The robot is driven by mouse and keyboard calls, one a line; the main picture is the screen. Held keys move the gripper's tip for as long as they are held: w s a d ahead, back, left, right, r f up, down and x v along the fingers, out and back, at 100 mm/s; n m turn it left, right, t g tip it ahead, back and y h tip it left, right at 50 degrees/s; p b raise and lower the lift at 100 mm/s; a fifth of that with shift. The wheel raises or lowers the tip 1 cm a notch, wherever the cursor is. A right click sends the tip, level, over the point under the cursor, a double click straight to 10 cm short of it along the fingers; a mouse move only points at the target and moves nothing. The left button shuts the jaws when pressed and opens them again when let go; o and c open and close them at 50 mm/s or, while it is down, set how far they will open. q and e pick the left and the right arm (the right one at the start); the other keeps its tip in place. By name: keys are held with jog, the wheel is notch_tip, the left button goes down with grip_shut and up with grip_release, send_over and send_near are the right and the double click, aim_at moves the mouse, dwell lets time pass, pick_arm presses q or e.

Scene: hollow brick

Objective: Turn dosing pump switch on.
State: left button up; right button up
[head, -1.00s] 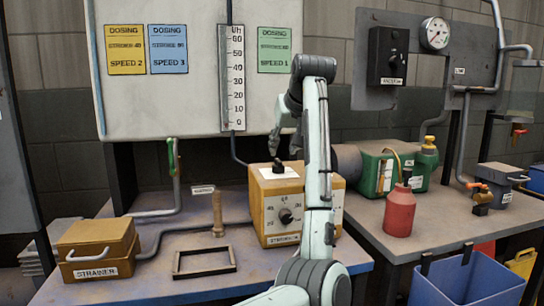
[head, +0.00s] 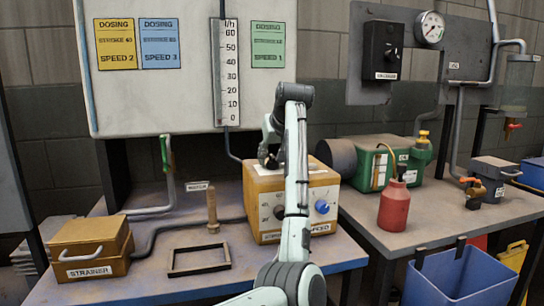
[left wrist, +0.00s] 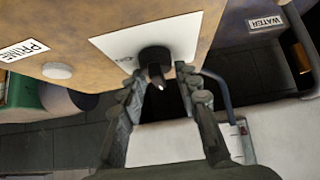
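The dosing pump (head: 263,185) is a yellow-tan box on the left bench, with a black dial (head: 279,212) and a blue knob (head: 322,207) on its front. In the left wrist view a black knob (left wrist: 155,58) stands on a white plate (left wrist: 120,45) on the pump's top. I cannot read the plate's marking. My left gripper (head: 268,158) is at the pump's top and partly hides this knob in the head view. In the left wrist view its fingers (left wrist: 160,93) are apart, one on each side of the knob's tip, with gaps showing. My right gripper is out of view.
A white button (left wrist: 57,70) sits by a PRIME label (left wrist: 24,50) near the knob. A strainer box (head: 90,247), a black frame (head: 199,260) and a wooden handle (head: 212,210) stand left of the pump. A red bottle (head: 393,205) stands to the right.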

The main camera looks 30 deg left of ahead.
pick_arm(q)
grip_shut()
jog(key=shift+m, duration=0.3)
jog(key=m+t+h, duration=0.2)
jog(key=m+h, duration=0.1)
jog(key=m, duration=0.1)
jog(key=shift+w+m, duration=0.1)
jog(key=shift+m, duration=0.2)
jog(key=m+h, duration=0.1)
jog(key=m, duration=0.1)
jog(key=m+t+h, duration=0.1)
jog(key=m+h, duration=0.1)
jog(key=shift+d+m, duration=0.2)
jog(key=shift+m, duration=0.1)
jog(key=m+h, duration=0.4)
jog(key=shift+d, duration=0.15)
jog(key=shift+d+m+g+h, duration=0.1)
jog(key=shift+m+g+h, duration=0.5)
jog(key=shift+m, duration=0.45)
jog(key=shift+d+m+g+h, duration=0.1)
jog(key=shift+m+g+h, duration=0.3)
jog(key=shift+m+h, duration=0.5)
jog(key=shift+m, duration=0.25)
